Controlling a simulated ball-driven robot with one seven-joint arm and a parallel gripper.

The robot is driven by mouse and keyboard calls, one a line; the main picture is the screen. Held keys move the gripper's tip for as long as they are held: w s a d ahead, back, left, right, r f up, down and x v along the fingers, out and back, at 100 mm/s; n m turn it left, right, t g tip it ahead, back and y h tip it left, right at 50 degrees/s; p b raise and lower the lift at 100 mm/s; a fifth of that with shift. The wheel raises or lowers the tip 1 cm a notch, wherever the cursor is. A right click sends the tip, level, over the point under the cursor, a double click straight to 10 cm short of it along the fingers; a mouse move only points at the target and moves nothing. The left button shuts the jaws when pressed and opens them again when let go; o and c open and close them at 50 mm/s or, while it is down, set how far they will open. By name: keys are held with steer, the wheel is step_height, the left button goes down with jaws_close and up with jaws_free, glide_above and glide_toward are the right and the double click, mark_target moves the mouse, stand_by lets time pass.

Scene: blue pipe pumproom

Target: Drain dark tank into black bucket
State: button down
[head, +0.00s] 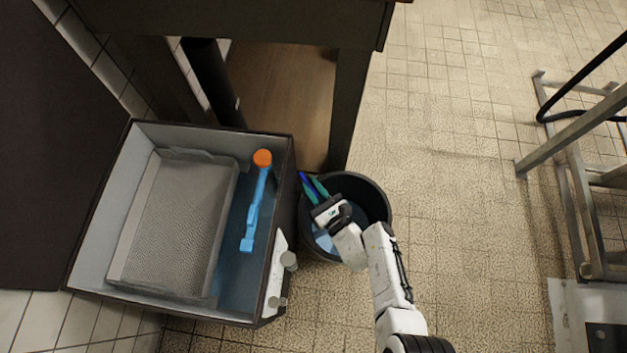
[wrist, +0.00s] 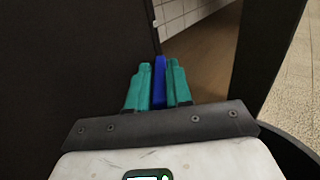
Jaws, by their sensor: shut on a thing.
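The dark tank (head: 215,138) stands at left in the head view, with pale inner walls and bluish liquid inside. The black bucket (head: 378,200) stands on the floor against its right side, with some bluish liquid in its bottom. My gripper (head: 311,186) reaches over the bucket toward the tank's right wall. Its teal fingers are shut on a narrow blue piece (wrist: 159,83), which looks like a valve handle. In the wrist view my gripper (wrist: 158,70) has the blue piece between both fingers. Whether the piece joins the tank is hidden.
A grey mesh basket (head: 175,225) sits inside the tank, beside a light-blue part with an orange ball (head: 262,158). Dark table legs (head: 349,110) stand behind the bucket. A metal frame (head: 590,180) stands at far right. The tiled floor between is clear.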

steer(key=m+t+h, duration=0.1)
steer(key=h, duration=0.1)
steer(key=m+t+h, duration=0.1)
steer(key=m+h, duration=0.1)
steer(key=shift+s+a+t+h+p, duration=0.2)
steer(key=shift+t+h+p, duration=0.1)
steer(key=shift+t, duration=0.1)
steer(key=shift+m+t+h, duration=0.3)
steer(key=shift+m+h, duration=0.4)
steer(key=shift+w+a+r+m+h, duration=0.15)
steer(key=shift+m+h, duration=0.45)
steer(key=shift+h, duration=0.3)
steer(key=c, duration=1.1)
jaws_free()
steer(key=p+v, duration=0.3)
steer(key=v, duration=0.8)
steer(key=shift+f, duration=0.3)
